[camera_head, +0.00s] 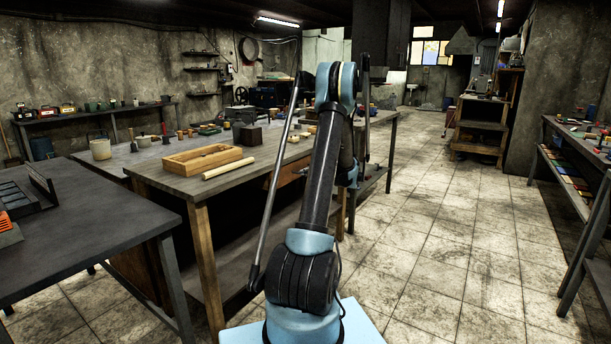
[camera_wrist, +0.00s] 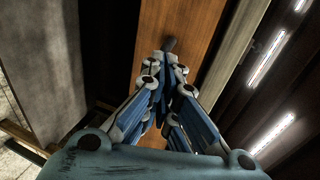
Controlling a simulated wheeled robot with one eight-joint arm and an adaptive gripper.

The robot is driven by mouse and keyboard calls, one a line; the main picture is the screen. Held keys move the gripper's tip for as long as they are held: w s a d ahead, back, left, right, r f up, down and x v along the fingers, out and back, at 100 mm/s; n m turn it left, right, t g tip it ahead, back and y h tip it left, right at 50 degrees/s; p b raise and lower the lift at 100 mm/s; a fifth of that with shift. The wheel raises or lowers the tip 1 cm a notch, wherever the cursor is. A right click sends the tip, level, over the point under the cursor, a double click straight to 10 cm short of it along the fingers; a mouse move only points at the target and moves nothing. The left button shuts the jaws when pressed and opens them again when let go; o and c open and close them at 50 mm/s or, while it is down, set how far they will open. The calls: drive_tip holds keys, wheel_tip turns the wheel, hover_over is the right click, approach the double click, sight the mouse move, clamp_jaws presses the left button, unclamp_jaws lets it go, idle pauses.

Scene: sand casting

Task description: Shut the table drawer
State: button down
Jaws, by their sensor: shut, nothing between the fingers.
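The wooden table (camera_head: 168,181) stands left of my arm in the head view. An orange-brown wooden panel, seemingly the drawer (camera_head: 290,173), shows under its top, partly hidden by my arm. How far it stands out is hard to tell. In the wrist view the drawer's orange-brown front (camera_wrist: 198,38) runs down the middle, with a dark knob (camera_wrist: 170,44) on it. My gripper (camera_wrist: 167,88) is shut and empty, its fingertips pointing at the front just below the knob in the picture. I cannot tell whether they touch. The head view hides my gripper behind my arm.
A wooden frame (camera_head: 203,160) and a pale rod (camera_head: 229,169) lie on the table. A dark table (camera_head: 90,215) stands at the near left. Shelves (camera_head: 480,126) and a side bench (camera_head: 566,165) stand on the right. The tiled floor (camera_head: 430,240) between is clear.

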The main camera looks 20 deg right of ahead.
drive_tip(key=shift+w+a+r, duration=0.1)
drive_tip(key=shift+w+a, duration=0.1)
drive_tip(key=shift+a, duration=0.1)
drive_tip(key=d+f+v, duration=0.1)
drive_tip(key=v, duration=1.4)
drive_tip(key=s+a+r+n+g+h, duration=0.15)
drive_tip(key=s+a, duration=0.35)
drive_tip(key=a, duration=0.5)
drive_tip(key=s+a+r+n+g, duration=0.25)
drive_tip(key=s+a, duration=0.25)
drive_tip(key=a, duration=0.4)
drive_tip(key=s+a+r+n+g, duration=0.1)
drive_tip(key=s+a+g, duration=0.3)
drive_tip(key=a, duration=0.6)
drive_tip(key=s+a+f+n+g+h, duration=0.1)
drive_tip(key=s+a, duration=0.3)
drive_tip(key=s, duration=0.4)
drive_tip(key=s+a+f+n+h, duration=0.2)
drive_tip(key=s+a, duration=0.1)
drive_tip(key=s, duration=0.5)
drive_tip(key=s+f+n+h, duration=0.1)
drive_tip(key=s+f+h, duration=0.1)
drive_tip(key=s, duration=0.5)
drive_tip(key=s+d+f+n+g+h, duration=0.1)
drive_tip(key=s+f+n, duration=0.1)
drive_tip(key=s+f, duration=0.3)
drive_tip(key=s, duration=0.3)
drive_tip(key=shift+f+h, duration=0.3)
drive_tip(key=shift+h, duration=0.05)
